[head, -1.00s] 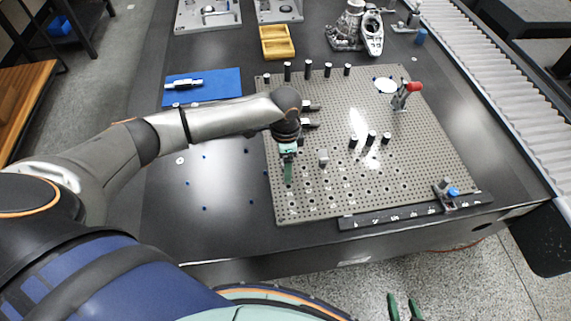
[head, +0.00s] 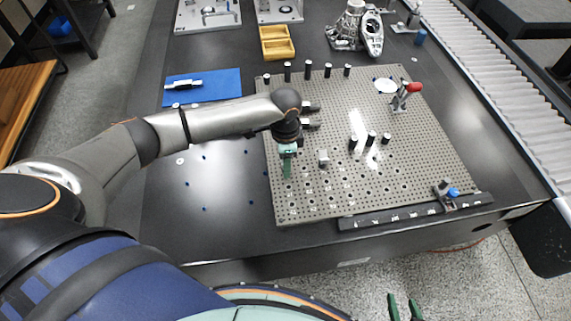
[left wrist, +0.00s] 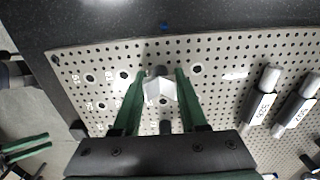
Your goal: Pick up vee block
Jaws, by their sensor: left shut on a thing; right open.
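My left gripper (head: 287,172) is over the left part of the perforated plate (head: 430,150). In the left wrist view its two green fingers (left wrist: 160,90) stand on either side of the vee block (left wrist: 158,92), a small pale grey block with a notched shape, and are shut on it. In the head view the held block is hidden behind the fingers and wrist. I cannot tell how far it is above the plate. My right gripper (head: 403,308) shows at the bottom edge of the head view, open and empty, away from the table.
A small grey block (head: 323,159) stands on the plate just right of the left gripper. Black pins (head: 371,137) stand further right, with a red-handled clamp (head: 405,92) behind. A dark rail (head: 400,215) lines the front edge. A blue mat (head: 205,88) lies at left.

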